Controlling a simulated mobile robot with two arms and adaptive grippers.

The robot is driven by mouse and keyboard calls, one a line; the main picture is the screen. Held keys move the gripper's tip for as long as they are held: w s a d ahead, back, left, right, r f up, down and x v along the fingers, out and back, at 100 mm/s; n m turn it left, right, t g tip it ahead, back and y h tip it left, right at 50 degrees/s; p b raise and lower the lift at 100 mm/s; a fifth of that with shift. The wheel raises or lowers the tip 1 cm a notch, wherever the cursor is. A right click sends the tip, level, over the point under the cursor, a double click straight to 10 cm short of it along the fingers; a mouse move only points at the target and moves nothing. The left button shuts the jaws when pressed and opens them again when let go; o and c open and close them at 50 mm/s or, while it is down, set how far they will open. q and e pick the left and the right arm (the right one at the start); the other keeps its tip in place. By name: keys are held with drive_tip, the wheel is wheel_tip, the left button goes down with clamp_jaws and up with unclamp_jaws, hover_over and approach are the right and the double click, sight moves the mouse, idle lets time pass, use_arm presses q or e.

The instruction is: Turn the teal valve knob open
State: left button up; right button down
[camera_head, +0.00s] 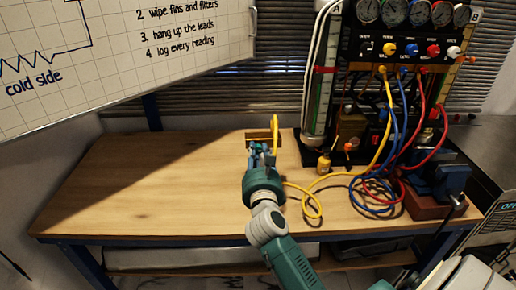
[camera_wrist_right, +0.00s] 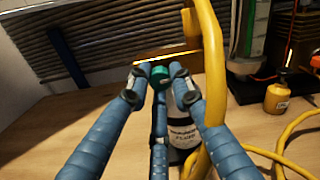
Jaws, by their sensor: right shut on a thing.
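The teal valve knob (camera_wrist_right: 158,74) shows in the right wrist view between the blue fingertips of my right gripper (camera_wrist_right: 159,85). The fingers are shut on the knob. In the head view my right gripper (camera_head: 262,150) reaches over the middle of the bench and largely hides the knob. My left gripper is in neither view.
A yellow hose (camera_wrist_right: 212,80) passes close by the right finger. A bottle labelled fluid (camera_wrist_right: 186,133) stands behind the fingers. A gauge panel (camera_head: 405,50) with coloured hoses is to the right, a vise (camera_head: 440,178) beside it. The bench's left side (camera_head: 130,190) is clear.

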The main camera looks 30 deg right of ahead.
drive_tip(key=n+p, duration=1)
drive_tip(key=p, duration=0.3)
drive_tip(key=shift+r+n, duration=0.15)
drive_tip(key=shift+n, duration=0.25)
drive_tip(key=n+p, duration=0.2)
drive_tip(key=n, duration=0.1)
drive_tip(key=shift+p, duration=0.3)
drive_tip(key=shift+f+n+p, duration=0.2)
drive_tip(key=shift+n+p, duration=0.6)
drive_tip(key=shift+n, duration=0.4)
drive_tip(key=c, duration=1.5)
unclamp_jaws()
drive_tip(key=shift+c, duration=0.2)
